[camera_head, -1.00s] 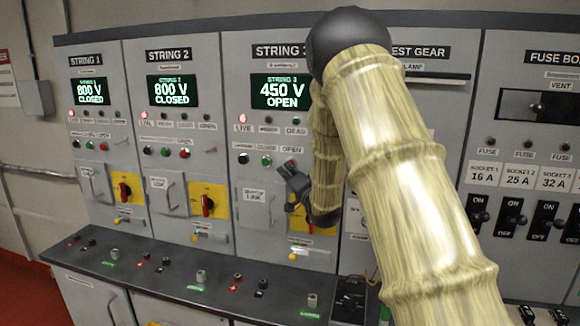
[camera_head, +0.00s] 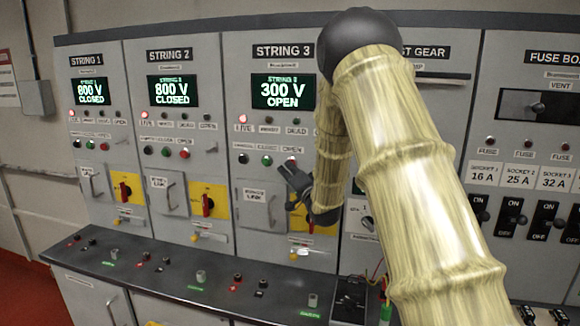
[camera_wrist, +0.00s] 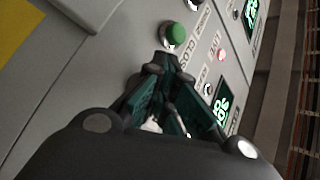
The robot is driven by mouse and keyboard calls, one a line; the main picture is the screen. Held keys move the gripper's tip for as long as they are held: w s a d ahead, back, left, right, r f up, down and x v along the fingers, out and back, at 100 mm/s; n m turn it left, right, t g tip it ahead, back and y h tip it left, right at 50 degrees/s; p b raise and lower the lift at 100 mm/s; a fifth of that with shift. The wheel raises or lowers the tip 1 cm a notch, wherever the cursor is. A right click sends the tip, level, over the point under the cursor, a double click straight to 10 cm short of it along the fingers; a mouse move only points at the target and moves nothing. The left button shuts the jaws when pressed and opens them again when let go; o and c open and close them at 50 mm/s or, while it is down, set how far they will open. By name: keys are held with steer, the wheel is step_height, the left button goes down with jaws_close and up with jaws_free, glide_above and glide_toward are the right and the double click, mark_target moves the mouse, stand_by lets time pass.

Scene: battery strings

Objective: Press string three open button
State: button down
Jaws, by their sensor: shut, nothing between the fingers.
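The string 3 panel (camera_head: 285,70) stands in the middle of the head view. Its display (camera_head: 283,92) reads 300 V OPEN. Below are a dark button (camera_head: 243,158) and a green button (camera_head: 267,160). A little red of the open button (camera_head: 292,162) shows at my gripper's tip, under the OPEN label. My gripper (camera_head: 285,168) is shut and empty, right at that button; I cannot tell whether it touches. In the wrist view the green button (camera_wrist: 175,34) shows just beyond my fingertips (camera_wrist: 168,64); the red button is hidden there.
My arm covers part of the panel's right side and the test gear panel. A yellow plate with a rotary switch (camera_head: 301,222) and the link door handle (camera_head: 271,210) lie below my gripper. A dark ledge (camera_head: 180,275) with sockets runs along the front.

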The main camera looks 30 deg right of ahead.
steer(key=shift+s, duration=0.1)
stand_by(0.3)
steer(key=shift+s+a+b, duration=0.3)
steer(key=shift+s+a, duration=0.65)
steer(key=shift+a, duration=0.2)
steer(key=shift+s+a+b, duration=0.25)
steer(key=shift+s+a, duration=0.7)
steer(key=shift+a, duration=0.2)
steer(key=shift+f, duration=0.1)
